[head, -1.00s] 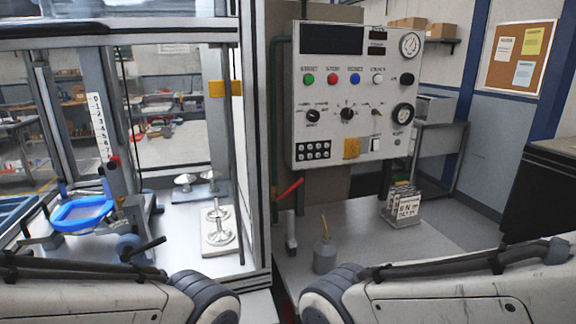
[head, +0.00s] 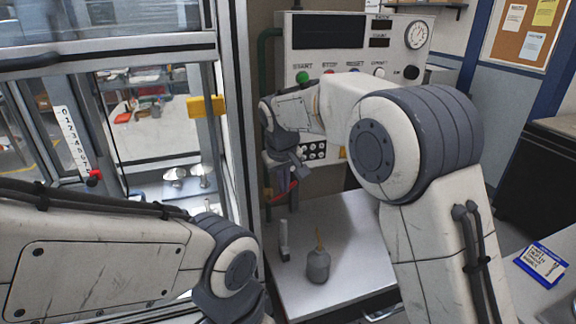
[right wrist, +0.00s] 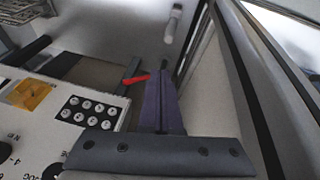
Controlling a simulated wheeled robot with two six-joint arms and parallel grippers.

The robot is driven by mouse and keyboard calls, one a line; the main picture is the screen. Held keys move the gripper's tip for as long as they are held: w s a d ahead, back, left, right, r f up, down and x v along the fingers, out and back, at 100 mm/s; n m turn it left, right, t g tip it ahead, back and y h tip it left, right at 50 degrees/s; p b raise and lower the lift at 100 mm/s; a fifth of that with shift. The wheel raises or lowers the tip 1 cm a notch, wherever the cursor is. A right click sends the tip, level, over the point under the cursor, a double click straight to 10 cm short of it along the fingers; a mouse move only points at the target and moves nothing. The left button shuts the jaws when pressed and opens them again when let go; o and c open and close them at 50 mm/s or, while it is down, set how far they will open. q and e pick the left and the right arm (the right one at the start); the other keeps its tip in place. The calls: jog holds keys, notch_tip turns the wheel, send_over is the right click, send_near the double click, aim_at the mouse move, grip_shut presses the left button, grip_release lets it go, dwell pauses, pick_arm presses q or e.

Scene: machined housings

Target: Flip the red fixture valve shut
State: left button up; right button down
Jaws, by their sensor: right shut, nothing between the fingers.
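The red valve handle (head: 283,195) is on the green pipe (head: 267,47) at the left of the control panel, partly hidden by my right gripper (head: 299,173) in the head view. In the right wrist view the red handle (right wrist: 136,79) shows just left of the tips of my right gripper (right wrist: 161,78). The right gripper is shut and empty, close to the handle; I cannot tell whether they touch. My left arm shows at the lower left of the head view, but its gripper is out of view.
The control panel (head: 345,32) with buttons and gauges stands behind my right arm. A grey oil can (head: 318,265) stands on the bench (head: 345,225) below. A framed machine enclosure (head: 240,110) borders the left.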

jog(key=w+r+t+p, duration=0.1)
jog(key=w+r+p, duration=0.1)
jog(key=w, duration=0.6)
pick_arm(q)
notch_tip(320, 180, up, 6)
jog(key=p, duration=0.3)
pick_arm(e)
jog(key=x, duration=1)
jog(key=shift+w+d+h, duration=0.2)
jog(key=shift+d+h, duration=0.1)
